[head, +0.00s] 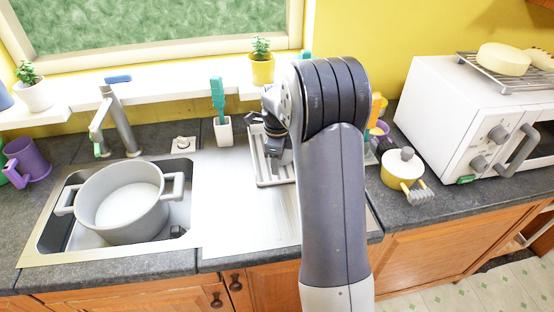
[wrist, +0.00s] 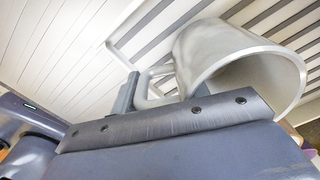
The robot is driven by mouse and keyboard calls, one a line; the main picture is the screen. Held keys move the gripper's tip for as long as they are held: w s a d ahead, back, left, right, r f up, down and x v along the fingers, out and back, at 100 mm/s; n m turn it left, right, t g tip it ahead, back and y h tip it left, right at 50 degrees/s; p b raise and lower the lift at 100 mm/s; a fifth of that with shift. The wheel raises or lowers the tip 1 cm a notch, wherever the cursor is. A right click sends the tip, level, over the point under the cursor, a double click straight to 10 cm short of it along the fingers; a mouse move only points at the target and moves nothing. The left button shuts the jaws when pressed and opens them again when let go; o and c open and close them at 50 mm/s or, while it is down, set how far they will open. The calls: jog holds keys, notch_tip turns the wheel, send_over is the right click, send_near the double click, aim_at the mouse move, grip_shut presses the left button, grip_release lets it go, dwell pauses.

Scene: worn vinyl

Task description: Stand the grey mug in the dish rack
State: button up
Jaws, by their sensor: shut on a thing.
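The grey mug (wrist: 205,55) is in the wrist view, tilted, with its open mouth facing the lower right. My gripper (wrist: 145,92) is shut on the mug's handle. The dish rack (head: 268,165) is on the metal drainboard in the head view, partly hidden behind my arm. Its slats (wrist: 285,22) show behind the mug in the wrist view. In the head view my gripper (head: 275,150) is over the rack, and the mug is hidden by my arm. I cannot tell whether the mug touches the rack.
A large grey pot (head: 122,203) sits in the sink left of the drainboard. A white holder (head: 223,131) with a teal brush stands left of the rack. A yellow pot (head: 402,169) and a white microwave (head: 470,120) are to the right. The drainboard's front (head: 240,215) is clear.

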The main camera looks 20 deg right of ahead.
jog(key=shift+f+b, duration=0.35)
jog(key=shift+f, duration=0.2)
dwell(0.7)
jog(key=o, duration=1.4)
jog(key=shift+r+p, duration=3.05)
jog(key=shift+r, duration=0.95)
jog(key=shift+r, duration=0.1)
notch_tip(320, 180, up, 11)
jog(key=shift+f+b, duration=0.2)
jog(key=shift+b, duration=0.5)
